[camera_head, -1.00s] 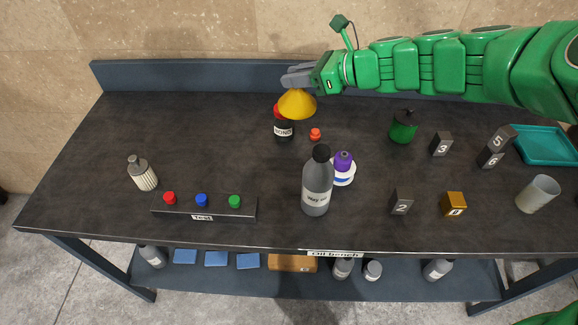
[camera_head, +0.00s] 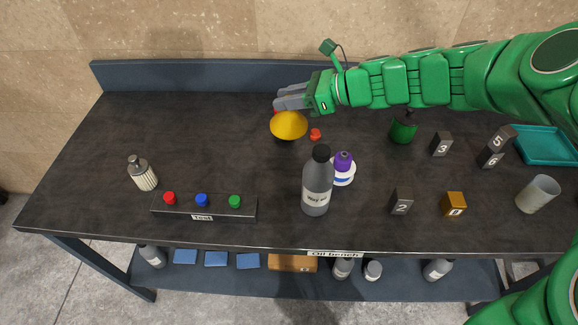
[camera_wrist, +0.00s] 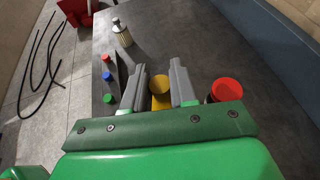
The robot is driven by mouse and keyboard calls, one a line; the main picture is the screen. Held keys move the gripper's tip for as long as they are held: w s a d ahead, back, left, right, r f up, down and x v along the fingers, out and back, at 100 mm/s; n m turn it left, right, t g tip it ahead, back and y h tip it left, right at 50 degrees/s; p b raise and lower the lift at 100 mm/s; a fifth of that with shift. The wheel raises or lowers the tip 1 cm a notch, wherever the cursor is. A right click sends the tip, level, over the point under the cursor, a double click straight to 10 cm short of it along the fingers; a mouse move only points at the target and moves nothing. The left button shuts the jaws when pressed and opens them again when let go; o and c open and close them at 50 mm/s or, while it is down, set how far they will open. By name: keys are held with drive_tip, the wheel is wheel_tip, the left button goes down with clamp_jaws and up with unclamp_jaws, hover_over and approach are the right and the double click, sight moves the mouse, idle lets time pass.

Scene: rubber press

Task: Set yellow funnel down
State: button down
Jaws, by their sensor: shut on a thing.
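The yellow funnel (camera_head: 289,125) is in my gripper (camera_head: 290,100), wide end down, above the back middle of the bench. In the wrist view its yellow top (camera_wrist: 160,88) shows between the two grey fingers of my gripper (camera_wrist: 158,92). In the head view the funnel hides most of the dark bottle behind it, and only a bit of red shows beside the fingers. In the wrist view a red cap (camera_wrist: 226,90) is just right of the right finger. I cannot tell whether the funnel touches the bench.
A small orange-red cap (camera_head: 315,134) lies right of the funnel. A grey bottle (camera_head: 317,182) and a purple-capped white bottle (camera_head: 343,168) stand in front. A button box (camera_head: 204,209) and metal oil can (camera_head: 142,172) are at left. The bench's left middle (camera_head: 190,130) is clear.

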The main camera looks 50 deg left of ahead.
wheel_tip(320, 180, down, 15)
drive_tip(key=shift+f, duration=0.2)
idle(0.6)
drive_tip(key=c, duration=0.9)
unclamp_jaws()
drive_tip(key=shift+f, duration=0.1)
drive_tip(key=shift+v, duration=6.05)
drive_tip(key=shift+r, duration=0.2)
